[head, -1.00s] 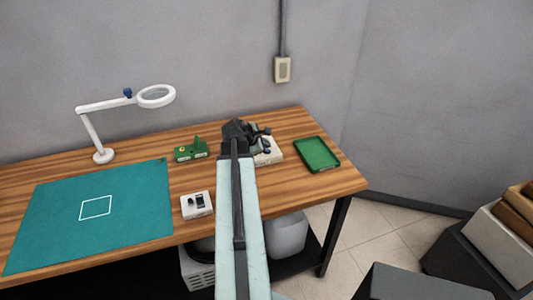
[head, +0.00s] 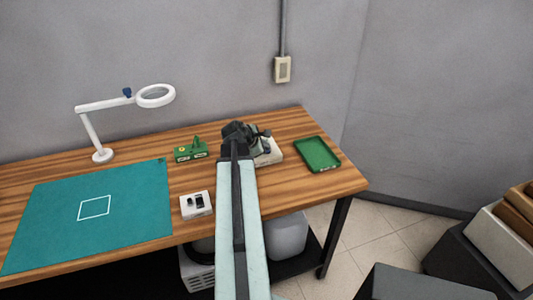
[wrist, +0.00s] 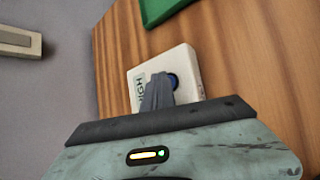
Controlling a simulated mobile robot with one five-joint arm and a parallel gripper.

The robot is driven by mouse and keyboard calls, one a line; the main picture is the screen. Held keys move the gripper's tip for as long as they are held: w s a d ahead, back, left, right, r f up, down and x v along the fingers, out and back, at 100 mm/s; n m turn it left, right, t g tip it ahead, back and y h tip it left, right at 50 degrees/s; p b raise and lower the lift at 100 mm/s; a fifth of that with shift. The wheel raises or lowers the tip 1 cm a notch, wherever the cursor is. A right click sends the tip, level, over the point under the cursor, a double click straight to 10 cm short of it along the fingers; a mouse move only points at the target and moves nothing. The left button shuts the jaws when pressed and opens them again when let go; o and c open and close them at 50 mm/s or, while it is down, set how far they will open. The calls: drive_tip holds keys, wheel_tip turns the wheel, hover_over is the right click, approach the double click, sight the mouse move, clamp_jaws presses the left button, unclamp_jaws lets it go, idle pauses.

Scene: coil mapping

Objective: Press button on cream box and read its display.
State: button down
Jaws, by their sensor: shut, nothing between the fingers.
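The cream box (wrist: 187,62) lies on the wooden bench in the wrist view. Its blue button (wrist: 173,81) shows in part beside my fingers. Its pale display (wrist: 139,83) shows dark letters that read "IGH"; any letter before them is hidden behind my gripper. My gripper (wrist: 160,80) is shut and empty, its fingertips over the box's face close to the button. I cannot tell whether they touch it. In the head view, the cream box (head: 274,154) is partly hidden behind my arm and gripper (head: 264,142).
A green tray (head: 317,155) lies right of the cream box. A green object (head: 190,151), a white box with a dark window (head: 196,204), a teal mat (head: 130,220) and a magnifier lamp (head: 103,155) are to the left. The wall stands behind the bench.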

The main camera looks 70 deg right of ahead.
idle(0.4)
drive_tip(key=shift+r+p, duration=0.8)
drive_tip(key=shift+p, duration=0.05)
wheel_tip(320, 180, up, 5)
drive_tip(key=p, duration=0.5)
drive_tip(key=shift+r, duration=0.1)
